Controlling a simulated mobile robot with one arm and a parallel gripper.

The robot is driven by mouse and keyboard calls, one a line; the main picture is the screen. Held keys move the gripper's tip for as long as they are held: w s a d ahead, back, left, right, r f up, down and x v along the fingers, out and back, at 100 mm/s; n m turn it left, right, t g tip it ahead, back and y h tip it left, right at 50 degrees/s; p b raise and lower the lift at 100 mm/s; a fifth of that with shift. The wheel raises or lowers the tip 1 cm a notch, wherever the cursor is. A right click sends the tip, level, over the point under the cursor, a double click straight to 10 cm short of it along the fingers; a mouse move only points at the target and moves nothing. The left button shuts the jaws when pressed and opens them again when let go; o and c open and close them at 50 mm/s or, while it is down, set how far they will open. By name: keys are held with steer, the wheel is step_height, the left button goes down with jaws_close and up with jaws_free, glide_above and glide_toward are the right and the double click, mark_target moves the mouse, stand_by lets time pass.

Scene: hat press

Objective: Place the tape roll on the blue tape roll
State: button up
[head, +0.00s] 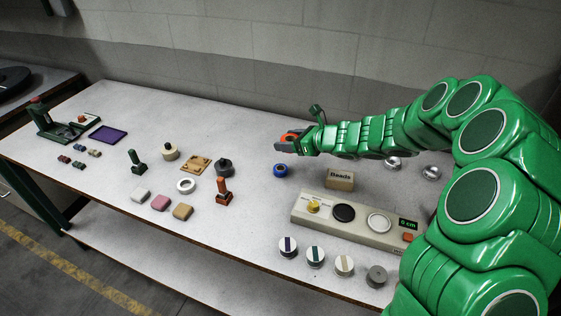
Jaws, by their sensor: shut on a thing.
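The blue tape roll (280,170) lies flat on the table, with a dark centre. My gripper (284,143) is above and slightly to the right of it in the picture, at the end of my green arm that reaches in from the right. It is shut on a small orange-red thing, apparently the tape roll (290,136), which is held apart from the blue roll. The gripper's dark fingers hide part of the held roll. A white ring (186,185) lies further left on the table.
A box marked "Reads" (340,180) and a beige panel with a display (357,219) stand right of the blue roll. Several round knobs (316,256) line the front edge. Stamps and blocks (160,202) stand to the left. The table is clear just left of the blue roll.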

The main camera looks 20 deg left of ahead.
steer(key=s+d+r, duration=0.1)
steer(key=s+d, duration=0.2)
steer(key=s, duration=0.2)
glide_above(280, 167)
steer(key=shift+n+g, duration=0.4)
steer(key=shift+s+d+f, duration=0.1)
steer(key=shift+s+f, duration=0.05)
steer(key=shift+f, duration=1.75)
steer(key=shift+s+f, duration=0.15)
steer(key=shift+f, duration=1.75)
steer(key=shift+w+f, duration=0.15)
steer(key=shift+f, duration=1.7)
steer(key=shift+f, duration=0.1)
steer(key=o, duration=1)
